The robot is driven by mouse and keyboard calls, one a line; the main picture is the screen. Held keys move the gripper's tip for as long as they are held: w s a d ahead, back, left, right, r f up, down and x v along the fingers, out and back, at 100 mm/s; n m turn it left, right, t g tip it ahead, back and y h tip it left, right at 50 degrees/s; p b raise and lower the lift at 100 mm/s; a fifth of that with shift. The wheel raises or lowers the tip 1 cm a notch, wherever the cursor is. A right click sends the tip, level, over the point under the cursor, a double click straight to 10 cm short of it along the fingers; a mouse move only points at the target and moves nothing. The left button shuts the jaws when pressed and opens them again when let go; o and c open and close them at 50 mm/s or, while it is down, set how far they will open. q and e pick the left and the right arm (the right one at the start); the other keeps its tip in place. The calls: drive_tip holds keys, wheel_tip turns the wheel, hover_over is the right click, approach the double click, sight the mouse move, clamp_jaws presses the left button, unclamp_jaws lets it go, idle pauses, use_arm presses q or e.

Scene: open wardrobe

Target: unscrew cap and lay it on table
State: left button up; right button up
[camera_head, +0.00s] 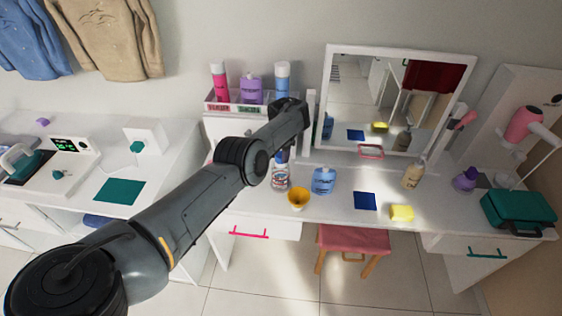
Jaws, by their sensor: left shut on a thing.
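A small clear bottle with a red, white and blue label (280,179) stands upright on the white dressing table (340,206), near its left end. My left arm reaches in from the left, and my left gripper (282,156) points down over the top of this bottle. It is shut on the bottle's cap, which my gripper and arm mostly hide. I cannot tell whether the cap still sits on the bottle neck. My right gripper is not in view.
A yellow funnel (298,198) and a blue bottle (323,181) stand close to the right. Further right are a blue cloth (365,201), a yellow sponge (402,213), a beige pump bottle (414,174) and a green case (518,212). A mirror (440,60) stands behind.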

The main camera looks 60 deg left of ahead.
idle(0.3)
use_arm(q)
drive_tip(key=o, duration=1.2)
drive_tip(key=shift+c, duration=0.4)
